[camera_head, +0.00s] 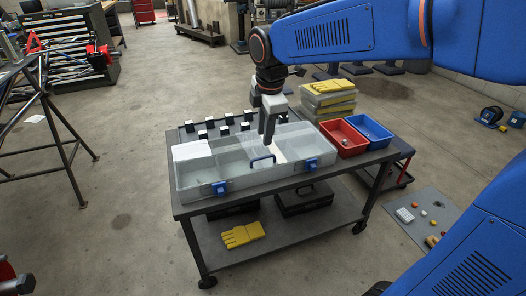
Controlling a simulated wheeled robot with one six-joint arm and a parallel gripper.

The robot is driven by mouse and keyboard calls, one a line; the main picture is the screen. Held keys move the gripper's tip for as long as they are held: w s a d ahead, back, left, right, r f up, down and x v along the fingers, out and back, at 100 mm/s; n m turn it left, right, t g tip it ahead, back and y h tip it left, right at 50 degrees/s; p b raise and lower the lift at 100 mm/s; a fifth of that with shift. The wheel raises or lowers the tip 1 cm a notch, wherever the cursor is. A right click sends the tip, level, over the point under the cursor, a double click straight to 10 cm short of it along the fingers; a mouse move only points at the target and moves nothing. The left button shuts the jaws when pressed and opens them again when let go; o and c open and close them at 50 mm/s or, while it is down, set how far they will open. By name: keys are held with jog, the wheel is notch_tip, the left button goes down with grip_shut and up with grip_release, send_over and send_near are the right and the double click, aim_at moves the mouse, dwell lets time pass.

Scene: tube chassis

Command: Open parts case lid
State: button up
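A long translucent grey parts case (245,183) lies on top of a dark cart. Pale dividers show inside. I cannot make out clearly whether a clear lid covers it. My gripper (268,140) points down over the middle of the case, just behind the handle. It appears empty. Its fingers overlap from this angle, so their opening and any contact are unclear.
Red (342,140) and blue (371,130) bins sit right of the case. Several small dark-and-white blocks (206,125) stand along the cart's back edge.

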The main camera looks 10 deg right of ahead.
send_over(263, 166)
notch_tip(263, 166, down, 9)
jog(key=shift+r, duration=0.2)
grip_shut()
dwell(1.5)
